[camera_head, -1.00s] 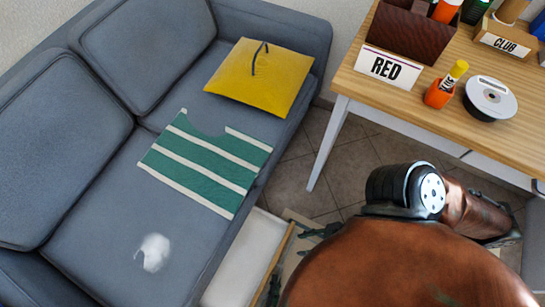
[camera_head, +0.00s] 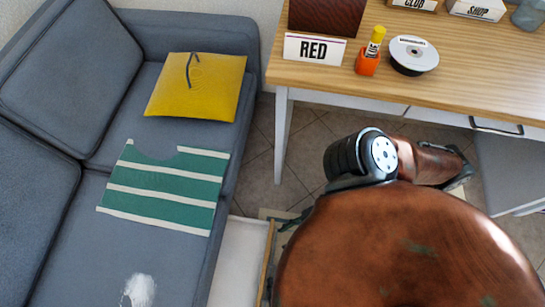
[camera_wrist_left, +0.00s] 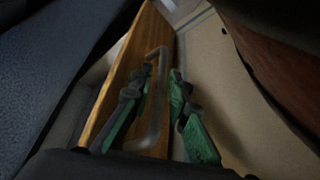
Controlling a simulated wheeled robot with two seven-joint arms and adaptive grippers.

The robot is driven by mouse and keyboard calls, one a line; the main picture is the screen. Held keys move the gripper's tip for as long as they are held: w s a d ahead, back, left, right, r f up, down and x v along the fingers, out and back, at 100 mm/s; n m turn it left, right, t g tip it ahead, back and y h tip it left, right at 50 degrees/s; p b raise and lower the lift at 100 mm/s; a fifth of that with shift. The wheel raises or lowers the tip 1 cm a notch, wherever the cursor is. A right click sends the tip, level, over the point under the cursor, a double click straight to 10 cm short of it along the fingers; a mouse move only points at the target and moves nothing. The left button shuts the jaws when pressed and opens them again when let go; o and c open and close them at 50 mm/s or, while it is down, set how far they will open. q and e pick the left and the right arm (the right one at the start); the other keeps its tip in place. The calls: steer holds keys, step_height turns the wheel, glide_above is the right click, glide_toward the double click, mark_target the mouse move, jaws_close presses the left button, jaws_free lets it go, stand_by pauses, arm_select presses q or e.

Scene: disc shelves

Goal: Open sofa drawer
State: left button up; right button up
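The sofa drawer stands out from under the grey sofa (camera_head: 75,215), with its pale inside (camera_head: 238,262) and wooden front (camera_head: 267,262) showing in the head view. In the left wrist view, the wooden front (camera_wrist_left: 122,72) carries a metal bar handle (camera_wrist_left: 157,105). My left gripper (camera_wrist_left: 158,90) has its green-and-dark fingers on either side of the handle, apart from each other. A little of it shows beside the drawer front in the head view (camera_head: 290,221); the rest is hidden by my arm. My right gripper (camera_head: 463,168) is partly seen under the table edge; its fingers are unclear.
A yellow cushion (camera_head: 198,87) and a green striped cloth (camera_head: 165,187) lie on the sofa. A wooden table (camera_head: 450,88) holds a RED sign (camera_head: 314,48), a disc spindle (camera_head: 412,54) and an orange holder (camera_head: 367,63). Tiled floor (camera_head: 255,170) lies between sofa and table.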

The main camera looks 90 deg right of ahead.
arm_select(q)
steer(key=v, duration=1)
steer(key=shift+a, duration=0.4)
steer(key=shift+r, duration=0.1)
